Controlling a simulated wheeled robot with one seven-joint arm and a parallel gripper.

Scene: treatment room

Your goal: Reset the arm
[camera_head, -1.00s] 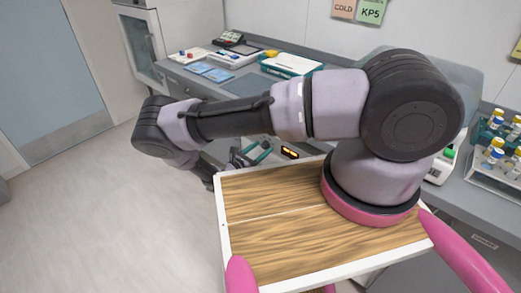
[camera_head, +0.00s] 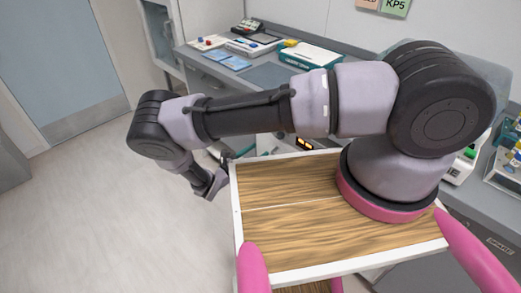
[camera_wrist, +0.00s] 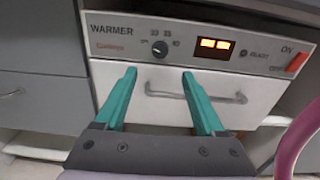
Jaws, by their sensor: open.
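My gripper (camera_wrist: 160,88) shows in the wrist view with two teal fingers spread apart and nothing between them. It is open in front of a warmer unit (camera_wrist: 115,48) with a knob, a lit display and a red ON/OFF switch. The warmer's drawer front with its metal handle (camera_wrist: 195,97) lies beyond the fingertips; I cannot tell the exact gap. In the head view my arm is bent out to the left over the wooden tray top, and the gripper is mostly hidden behind the arm and the tray edge.
A grey counter (camera_head: 215,72) runs along the wall, with a teal-and-white box (camera_head: 310,57), blue cards (camera_head: 230,61) and a vial rack (camera_head: 505,165) on it. A glass-doored cabinet (camera_head: 157,40) stands at the back left. The floor (camera_head: 80,215) on the left is clear.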

